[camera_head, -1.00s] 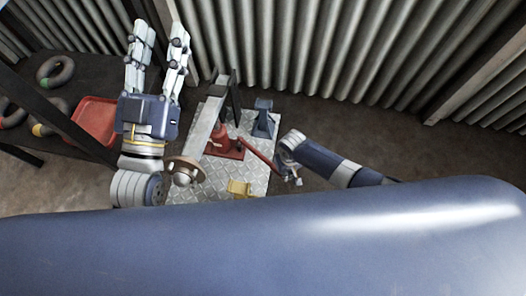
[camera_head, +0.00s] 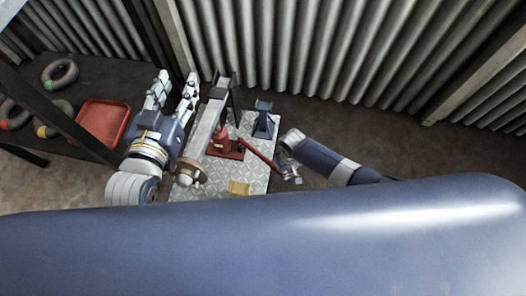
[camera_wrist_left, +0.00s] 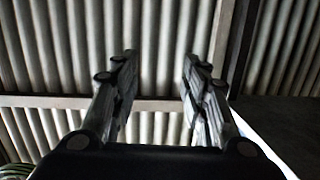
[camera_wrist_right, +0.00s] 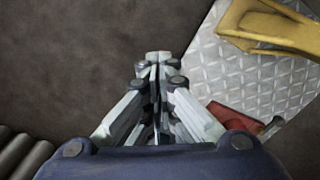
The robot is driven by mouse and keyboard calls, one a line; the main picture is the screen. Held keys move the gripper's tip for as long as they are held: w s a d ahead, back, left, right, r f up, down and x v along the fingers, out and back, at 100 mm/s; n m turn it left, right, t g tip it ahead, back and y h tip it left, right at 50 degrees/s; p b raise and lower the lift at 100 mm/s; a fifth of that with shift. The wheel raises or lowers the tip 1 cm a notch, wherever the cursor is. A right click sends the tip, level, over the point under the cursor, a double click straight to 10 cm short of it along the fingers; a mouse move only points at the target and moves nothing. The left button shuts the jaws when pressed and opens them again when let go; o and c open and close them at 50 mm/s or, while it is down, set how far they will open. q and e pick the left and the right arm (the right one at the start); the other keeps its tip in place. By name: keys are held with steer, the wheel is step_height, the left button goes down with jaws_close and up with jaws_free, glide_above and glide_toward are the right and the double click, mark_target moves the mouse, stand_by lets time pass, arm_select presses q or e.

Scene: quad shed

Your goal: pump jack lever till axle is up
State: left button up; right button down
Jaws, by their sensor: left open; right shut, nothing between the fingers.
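The red jack (camera_head: 222,143) stands on the diamond-plate floor sheet, by the grey axle beam (camera_head: 203,128). A brown disc-shaped hub (camera_head: 189,166) is at the beam's near end. The red jack lever (camera_head: 261,155) slants down to the right from the jack. My right gripper (camera_head: 290,176) is at the lever's outer end, small in the head view; its fingers are shut and empty in the right wrist view (camera_wrist_right: 158,60). Whether it touches the lever I cannot tell. My left gripper (camera_head: 174,87) is open and empty, left of the beam, also in the left wrist view (camera_wrist_left: 160,62).
A blue stand (camera_head: 264,122) is on the diamond plate (camera_head: 260,182) behind the lever. A yellow chock (camera_head: 240,187) lies near the plate's front. A red tray (camera_head: 103,122) and several rings lie on the dark bench at left. Corrugated walls (camera_head: 330,50) close off the back.

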step_height(320, 180, up, 2)
steer(key=shift+r+p, duration=0.2)
steer(key=shift+p, duration=0.95)
step_height(320, 180, up, 3)
steer(key=p, duration=0.2)
steer(key=shift+f+p, duration=0.2)
steer(key=shift+p, duration=0.2)
steer(key=shift+r+p, duration=0.95)
steer(key=shift+p, duration=0.15)
steer(key=shift+r, duration=0.1)
arm_select(q)
steer(key=s+a+f+g+y, duration=0.1)
steer(key=s+a+f+g, duration=0.2)
steer(key=s+f+g, duration=0.3)
steer(key=s+a+f+g+y, duration=0.2)
steer(key=s+f+g, duration=0.4)
steer(key=s+f, duration=0.4)
steer(key=shift+a+n, duration=0.3)
steer(key=shift+a, duration=0.35)
steer(key=shift+s, duration=0.1)
